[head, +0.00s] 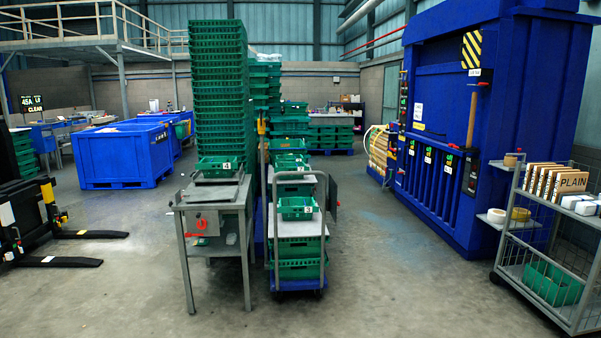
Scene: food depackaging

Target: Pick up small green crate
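Which of the two is the task's crate I cannot tell. What they hold is too small to make out. Neither of my grippers is in the head view.
Tall green crate stacks (218,80) stand behind the table. A blue bin (120,157) and black forks (62,262) are on the left. A blue machine (445,180) and a wire cart (555,240) with a green crate (552,284) are on the right. The floor (390,275) between trolley and cart is clear.

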